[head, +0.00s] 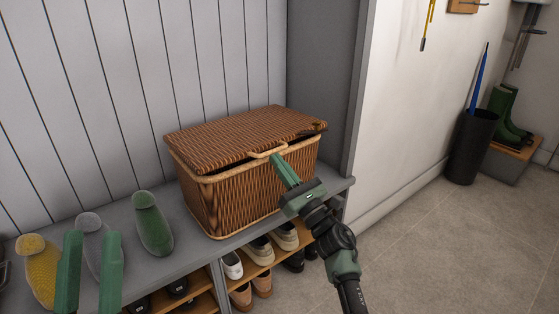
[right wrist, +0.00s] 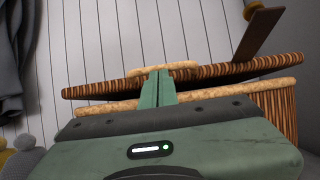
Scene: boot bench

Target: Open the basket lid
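The brown wicker basket (head: 235,195) stands on the grey bench. Its lid (head: 235,138) is slightly raised at the front, with a dark gap above the pale rim; the gap also shows in the right wrist view below the lid (right wrist: 215,76). A pale handle loop (head: 268,150) sits on the lid's front edge and shows in the right wrist view (right wrist: 180,66). My right gripper (head: 276,158) has its green fingers together at this handle and appears shut on it. My left gripper (head: 90,240) has its fingers apart at the lower left, empty, away from the basket.
Yellow (head: 38,268), grey (head: 92,235) and green (head: 152,225) rounded items stand on the bench (head: 190,258) left of the basket. Several shoes (head: 260,250) sit on shelves below. A grey side panel (head: 340,80) rises right of the basket.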

